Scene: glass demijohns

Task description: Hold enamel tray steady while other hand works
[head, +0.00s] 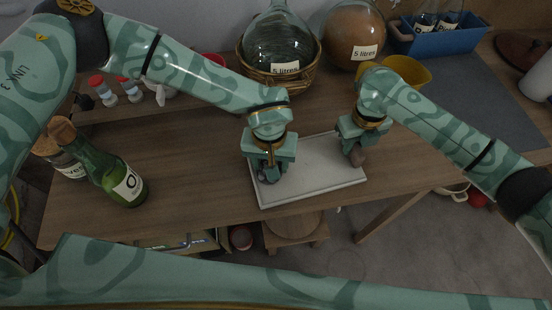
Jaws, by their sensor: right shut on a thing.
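The white enamel tray (316,188) lies flat on the wooden table, near its front edge. My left gripper (273,177) points down over the left part of the tray. Its fingers look close to the tray's surface, but I cannot tell whether they touch it, or whether they are open or shut. My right gripper (354,153) is over the tray's right part, shut on a small brownish rounded object (357,159). The gripper partly hides this object, and I cannot tell whether it touches the tray.
A glass demijohn (280,45) in a wicker basket and a brown-filled demijohn (353,35) stand behind. A yellow bowl (408,70) and a blue crate (440,38) are at back right. Table between bottle and tray is clear.

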